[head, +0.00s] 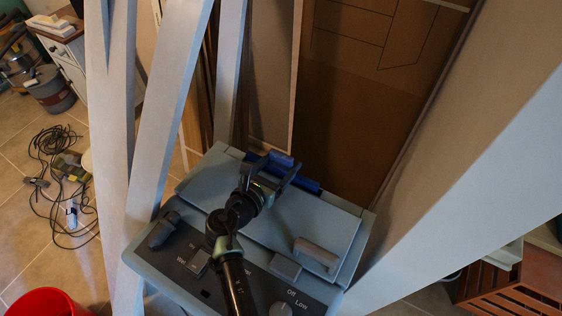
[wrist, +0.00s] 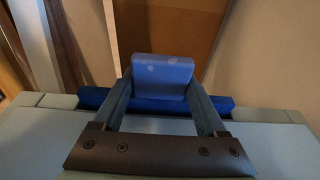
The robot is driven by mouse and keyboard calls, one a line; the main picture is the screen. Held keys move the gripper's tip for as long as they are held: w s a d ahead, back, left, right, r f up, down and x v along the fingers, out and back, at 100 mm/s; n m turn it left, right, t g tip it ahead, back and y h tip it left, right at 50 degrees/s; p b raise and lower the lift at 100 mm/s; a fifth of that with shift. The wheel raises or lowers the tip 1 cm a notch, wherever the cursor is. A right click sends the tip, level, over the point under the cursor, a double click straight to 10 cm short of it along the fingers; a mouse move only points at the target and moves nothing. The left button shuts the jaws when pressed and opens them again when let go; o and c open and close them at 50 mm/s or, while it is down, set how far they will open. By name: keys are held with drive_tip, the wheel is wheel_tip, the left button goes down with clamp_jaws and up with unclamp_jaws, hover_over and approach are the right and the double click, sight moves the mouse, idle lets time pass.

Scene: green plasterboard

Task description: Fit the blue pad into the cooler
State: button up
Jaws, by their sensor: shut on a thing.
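The cooler (head: 312,222) is a grey-blue box with a dark control panel, and its top also shows in the wrist view (wrist: 50,140). My gripper (head: 277,168) is over the cooler's back edge, its fingers shut on the blue pad (wrist: 163,70). The held part is a lighter blue block with pale spots, standing above the edge. A darker blue strip (wrist: 95,98) runs along the cooler's back edge, behind my fingers, and it also shows in the head view (head: 308,185). I cannot tell whether block and strip are joined, or how deep the strip sits.
Pale upright boards (head: 172,110) stand to the left of the cooler, and a wide pale beam (head: 475,150) slants close by its right side. A brown panel (head: 360,110) stands behind it. Tangled black cables (head: 55,185) and a red bucket (head: 45,303) are on the floor at left.

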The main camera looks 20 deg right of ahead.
drive_tip(key=shift+f+b, duration=0.75)
drive_tip(key=shift+f, duration=0.2)
drive_tip(key=shift+r, duration=0.1)
drive_tip(key=shift+r+p, duration=4.65)
drive_tip(key=shift+p, duration=0.25)
